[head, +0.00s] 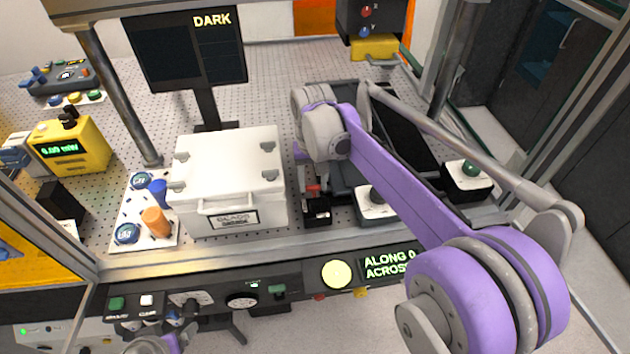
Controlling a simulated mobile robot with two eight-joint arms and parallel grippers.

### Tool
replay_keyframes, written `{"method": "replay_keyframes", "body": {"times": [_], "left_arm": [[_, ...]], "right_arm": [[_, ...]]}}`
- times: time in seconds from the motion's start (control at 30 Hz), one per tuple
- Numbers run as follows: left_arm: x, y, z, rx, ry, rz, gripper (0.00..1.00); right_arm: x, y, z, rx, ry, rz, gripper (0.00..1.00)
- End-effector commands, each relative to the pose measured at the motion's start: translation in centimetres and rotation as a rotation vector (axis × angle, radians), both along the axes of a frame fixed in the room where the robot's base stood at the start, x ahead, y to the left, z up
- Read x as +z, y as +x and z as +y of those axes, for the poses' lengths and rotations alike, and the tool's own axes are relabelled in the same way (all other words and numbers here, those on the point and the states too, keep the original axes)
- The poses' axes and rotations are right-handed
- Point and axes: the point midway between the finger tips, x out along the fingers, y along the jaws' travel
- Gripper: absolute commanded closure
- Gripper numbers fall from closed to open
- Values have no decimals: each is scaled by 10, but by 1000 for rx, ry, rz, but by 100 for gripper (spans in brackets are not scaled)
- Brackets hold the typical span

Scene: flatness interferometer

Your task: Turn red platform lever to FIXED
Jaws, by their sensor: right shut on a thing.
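The red platform lever (313,189) shows as a small red piece on top of a black block (317,210), just right of the white case. My right arm reaches over from the right, and its grey wrist is above and behind the lever. My right gripper (308,174) points down at the lever and is shut on it; the fingertips are small and mostly hidden by the wrist. The lever's exact angle and any FIXED mark cannot be read. Part of my left arm shows at the bottom left; its fingers are not clear.
A white lidded case (230,175) stands close left of the lever. White blocks with a dark knob (376,208) and a green knob (468,178) stand to the right. A monitor (188,52) reading DARK is behind. The front panel has a yellow disc (337,274).

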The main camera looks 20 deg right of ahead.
Motion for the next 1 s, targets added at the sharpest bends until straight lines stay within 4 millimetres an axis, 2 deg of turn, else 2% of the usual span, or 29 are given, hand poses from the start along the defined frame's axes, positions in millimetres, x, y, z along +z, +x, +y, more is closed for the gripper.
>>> {"method": "replay_keyframes", "body": {"times": [0.47,0.5,0.6,0.63,1.0], "left_arm": [[0,0,0,0,0,0,11],[0,0,0,0,0,0,11],[0,0,0,0,0,0,11],[0,0,0,0,0,0,11],[1,0,0,0,0,0,11]], "right_arm": [[0,0,0,11,0,-1,100],[0,0,0,11,0,-1,43],[0,0,0,10,0,-1,25],[0,0,0,10,0,-1,20],[6,0,0,10,0,0,20]]}}
